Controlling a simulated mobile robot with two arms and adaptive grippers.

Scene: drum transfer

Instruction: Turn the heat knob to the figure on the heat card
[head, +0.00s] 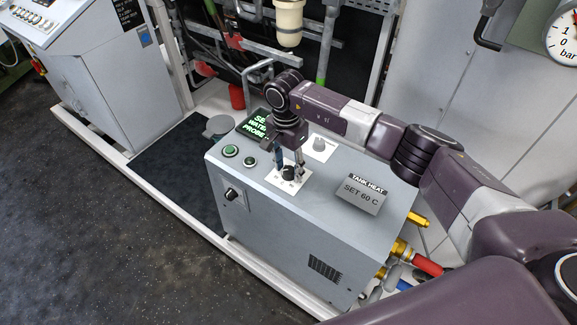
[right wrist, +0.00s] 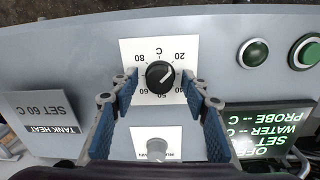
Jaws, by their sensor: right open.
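The black heat knob (right wrist: 160,75) sits on a white dial plate (right wrist: 184,46) on top of the grey heater cabinet. Its white pointer mark appears to lean to the upper right in the right wrist view, on the side of the 20; the exact figure is hard to tell. The heat card (head: 360,194) reads "SET 60 C" under a "TANK HEAT" label; it also shows in the right wrist view (right wrist: 45,105). My right gripper (head: 289,172) is open over the knob, one finger on each side; whether the fingers touch it cannot be told. My left gripper is not in view.
A pale second knob (right wrist: 156,147) stands near the heat knob. Green buttons (head: 230,151) and a lit display (head: 257,124) reading OFF with dashes are on the cabinet top. A black switch (head: 231,194) is on its front. Hoses (head: 428,265) leave its right side.

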